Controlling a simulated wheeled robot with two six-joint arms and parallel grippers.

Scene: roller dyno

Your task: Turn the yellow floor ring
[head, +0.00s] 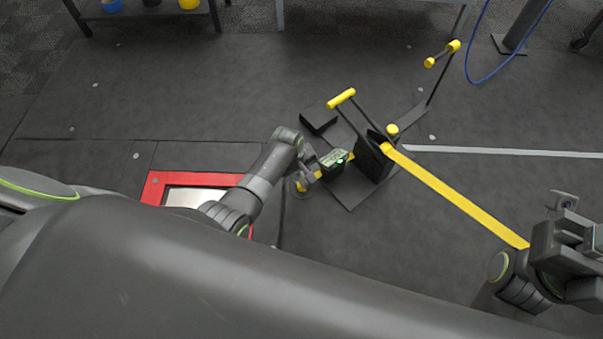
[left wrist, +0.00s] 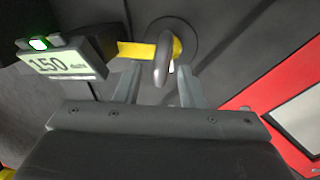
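In the left wrist view a thick grey ring-shaped loop (left wrist: 163,62) stands nearly edge-on over a dark round plate on the floor. Yellow parts (left wrist: 177,47) show right behind it, so I take this as the floor ring. A yellow strap end (left wrist: 136,50) reaches it from the left. In the head view yellow (head: 300,187) shows there, mostly hidden by my gripper. My left gripper (head: 308,172) is at the ring; its fingers (left wrist: 160,84) are apart on either side of the loop, with gaps visible. My right gripper (head: 585,240) is at the right edge, its fingers unclear.
A display unit (left wrist: 65,62) reading 150 sits close to the left gripper. A black stand with a yellow-gripped handle (head: 341,98) is beyond it. A long yellow strap (head: 455,195) runs right. A red-framed panel (head: 152,187) lies left.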

